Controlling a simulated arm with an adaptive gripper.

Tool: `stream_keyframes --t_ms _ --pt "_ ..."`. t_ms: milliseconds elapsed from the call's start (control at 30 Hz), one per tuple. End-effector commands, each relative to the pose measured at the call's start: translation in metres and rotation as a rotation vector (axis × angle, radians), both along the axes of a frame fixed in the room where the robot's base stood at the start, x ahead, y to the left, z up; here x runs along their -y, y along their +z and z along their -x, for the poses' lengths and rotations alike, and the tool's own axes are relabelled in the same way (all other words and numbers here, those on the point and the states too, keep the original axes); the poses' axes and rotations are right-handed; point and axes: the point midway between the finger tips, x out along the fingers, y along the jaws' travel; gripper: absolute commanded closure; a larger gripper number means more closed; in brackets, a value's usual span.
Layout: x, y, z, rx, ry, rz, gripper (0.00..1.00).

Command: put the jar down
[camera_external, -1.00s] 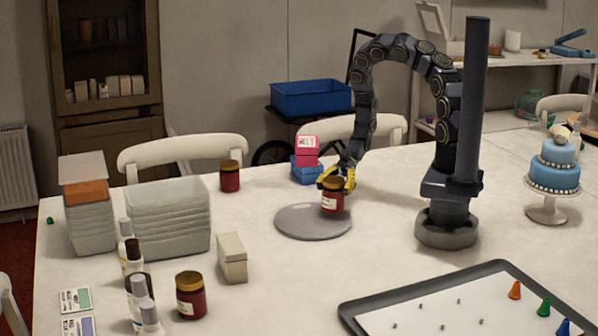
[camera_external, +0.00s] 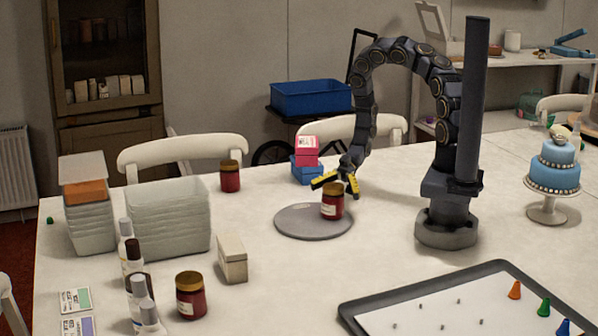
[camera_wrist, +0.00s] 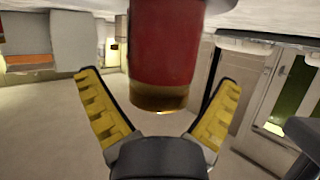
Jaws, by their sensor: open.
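A red jar (camera_external: 332,203) with a gold lid and a pale label stands upright on the grey round turntable (camera_external: 292,222), toward its right side. My gripper (camera_external: 337,182) is open just above and behind the jar, its yellow fingers spread. In the wrist view the jar (camera_wrist: 165,45) appears upside down between and beyond the open yellow fingers (camera_wrist: 160,110), with gaps on both sides of it. Two similar red jars stand on the table, one at the back (camera_external: 230,177) and one at the front (camera_external: 190,297).
Blue and pink boxes (camera_external: 306,160) stand behind the turntable. Stacked clear tubs (camera_external: 168,220), a small beige box (camera_external: 232,258) and bottles (camera_external: 135,265) are at left. A tray (camera_external: 440,310) lies front right; a blue cake (camera_external: 554,170) stands at far right.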

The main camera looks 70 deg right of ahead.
Motion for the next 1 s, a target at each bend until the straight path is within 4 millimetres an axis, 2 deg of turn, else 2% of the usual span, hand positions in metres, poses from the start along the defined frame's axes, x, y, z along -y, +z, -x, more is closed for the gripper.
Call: stream_keyframes --t_ms 167,500,767,867,967,1000 --pt "0.022 0.009 0.001 0.006 -0.005 0.004 0.07" --pt "0.084 0.034 0.008 0.004 -0.005 0.003 0.07" --pt "0.109 0.045 0.011 0.003 -0.003 0.004 0.07" --pt "0.119 0.043 -0.002 0.023 -0.036 0.078 0.07" --pt "0.142 0.044 -0.040 0.087 -0.135 0.266 0.07" --pt "0.157 0.047 -0.061 0.121 -0.197 0.371 0.07"
